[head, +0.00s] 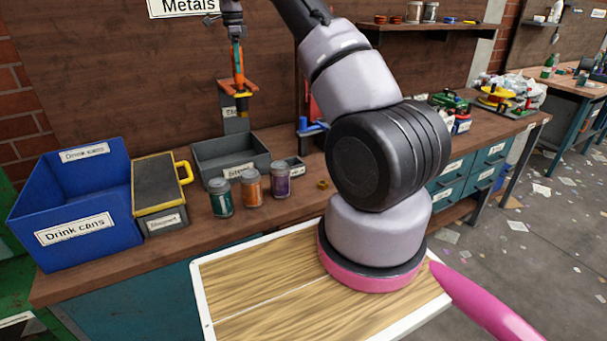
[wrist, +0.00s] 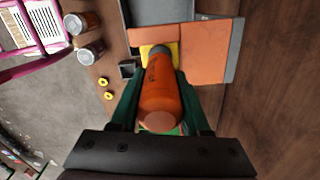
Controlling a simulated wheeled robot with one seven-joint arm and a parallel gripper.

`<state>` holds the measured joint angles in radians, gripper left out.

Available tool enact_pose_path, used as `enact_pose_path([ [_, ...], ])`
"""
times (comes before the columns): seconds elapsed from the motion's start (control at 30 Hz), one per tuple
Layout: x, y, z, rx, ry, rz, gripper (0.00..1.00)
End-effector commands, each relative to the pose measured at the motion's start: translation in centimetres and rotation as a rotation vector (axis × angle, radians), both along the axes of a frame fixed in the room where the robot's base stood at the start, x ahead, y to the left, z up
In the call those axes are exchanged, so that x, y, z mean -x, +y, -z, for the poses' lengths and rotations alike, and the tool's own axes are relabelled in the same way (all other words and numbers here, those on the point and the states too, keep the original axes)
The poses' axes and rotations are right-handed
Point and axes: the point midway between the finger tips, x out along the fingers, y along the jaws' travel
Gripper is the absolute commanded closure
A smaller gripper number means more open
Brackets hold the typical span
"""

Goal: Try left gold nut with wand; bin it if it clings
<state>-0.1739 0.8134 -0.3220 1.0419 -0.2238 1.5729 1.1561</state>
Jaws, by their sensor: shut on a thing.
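My gripper (wrist: 160,88) is shut on the orange wand (wrist: 166,100), which hangs upright below it in the head view (head: 237,58). The wand's lower end is at the orange and yellow holder (head: 238,88) on a grey stand; I cannot tell whether it is seated or just clear. Two gold nuts lie close together on the bench in the wrist view, one (wrist: 103,82) and another (wrist: 108,96), away from the wand. In the head view a gold nut (head: 322,184) shows beside my arm; the second is not distinct.
A blue drink cans bin (head: 75,205) and a dark box with a yellow handle (head: 158,195) stand at left. Several cans (head: 252,188) stand before the grey bin. A small dark tray (head: 294,164) is right of it. Bare bench lies around the nuts.

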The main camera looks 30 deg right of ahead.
Motion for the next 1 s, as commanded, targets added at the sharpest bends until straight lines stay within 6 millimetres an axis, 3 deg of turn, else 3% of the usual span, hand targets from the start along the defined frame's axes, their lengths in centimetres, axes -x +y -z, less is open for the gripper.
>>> enact_pose_path([
  [1.0, 0.0, 0.0, -2.4, 0.000, -0.003, 0.000, 1.00],
])
